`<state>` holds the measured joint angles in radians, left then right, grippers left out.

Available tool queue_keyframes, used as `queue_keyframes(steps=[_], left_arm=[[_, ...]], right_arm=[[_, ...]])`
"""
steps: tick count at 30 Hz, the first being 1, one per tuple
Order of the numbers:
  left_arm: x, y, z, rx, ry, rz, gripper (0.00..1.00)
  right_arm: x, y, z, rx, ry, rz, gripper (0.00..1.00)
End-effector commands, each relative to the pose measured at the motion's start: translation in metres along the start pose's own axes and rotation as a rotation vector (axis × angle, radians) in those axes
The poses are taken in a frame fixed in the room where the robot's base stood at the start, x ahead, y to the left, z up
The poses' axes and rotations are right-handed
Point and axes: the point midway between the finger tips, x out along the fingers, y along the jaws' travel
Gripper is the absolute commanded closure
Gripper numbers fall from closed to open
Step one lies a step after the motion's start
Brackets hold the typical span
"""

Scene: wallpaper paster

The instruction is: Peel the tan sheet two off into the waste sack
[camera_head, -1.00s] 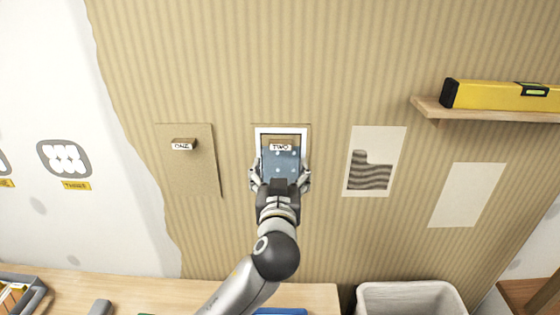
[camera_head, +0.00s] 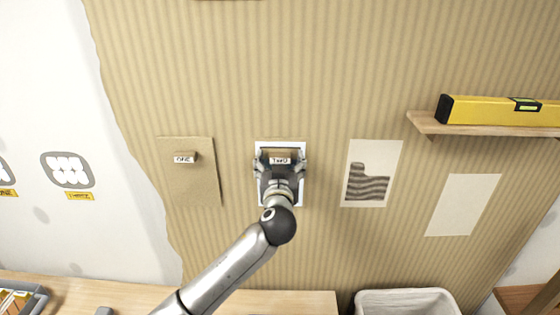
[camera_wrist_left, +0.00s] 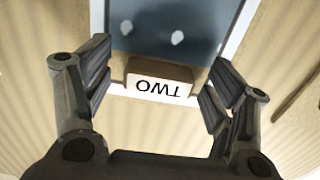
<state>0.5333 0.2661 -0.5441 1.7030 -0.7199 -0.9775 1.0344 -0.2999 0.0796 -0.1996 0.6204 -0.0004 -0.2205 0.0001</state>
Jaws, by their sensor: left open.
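The tan tab labelled TWO (camera_head: 280,160) shows in the head view in front of a white-bordered panel (camera_head: 260,147) on the wall. In the left wrist view the tab (camera_wrist_left: 158,76) is upside down, between my two fingers, at the edge of a blue-grey panel (camera_wrist_left: 178,20) with pale spots. My left gripper (camera_head: 280,157) is open around the tab, with gaps on both sides; its fingers also show in the left wrist view (camera_wrist_left: 155,90). The outline of tan sheet two itself is not clear to me. My right gripper is not in view.
A tan sheet (camera_head: 190,190) with a tab ONE hangs at left. A patterned sheet (camera_head: 370,170) and a blank one (camera_head: 463,205) are at right. A shelf (camera_head: 480,127) holds a yellow level (camera_head: 500,110). A pale open container, likely the sack (camera_head: 405,300), stands at lower right.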

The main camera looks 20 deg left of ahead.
Motion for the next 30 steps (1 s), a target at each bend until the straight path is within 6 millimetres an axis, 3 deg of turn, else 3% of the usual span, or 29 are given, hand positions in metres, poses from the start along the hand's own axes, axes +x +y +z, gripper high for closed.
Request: queue_keyframes(steps=[3, 15, 30], left_arm=[[0.000, 0.000, 0.000, 0.000, 0.000, 0.000, 0.23], [0.000, 0.000, 0.000, 0.000, 0.000, 0.000, 0.71], [-0.013, 0.001, 0.001, -0.001, -0.002, 0.002, 0.71]], right_arm=[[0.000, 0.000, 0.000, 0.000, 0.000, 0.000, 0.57], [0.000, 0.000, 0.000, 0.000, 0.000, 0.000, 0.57], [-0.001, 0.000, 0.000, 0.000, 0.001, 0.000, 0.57]])
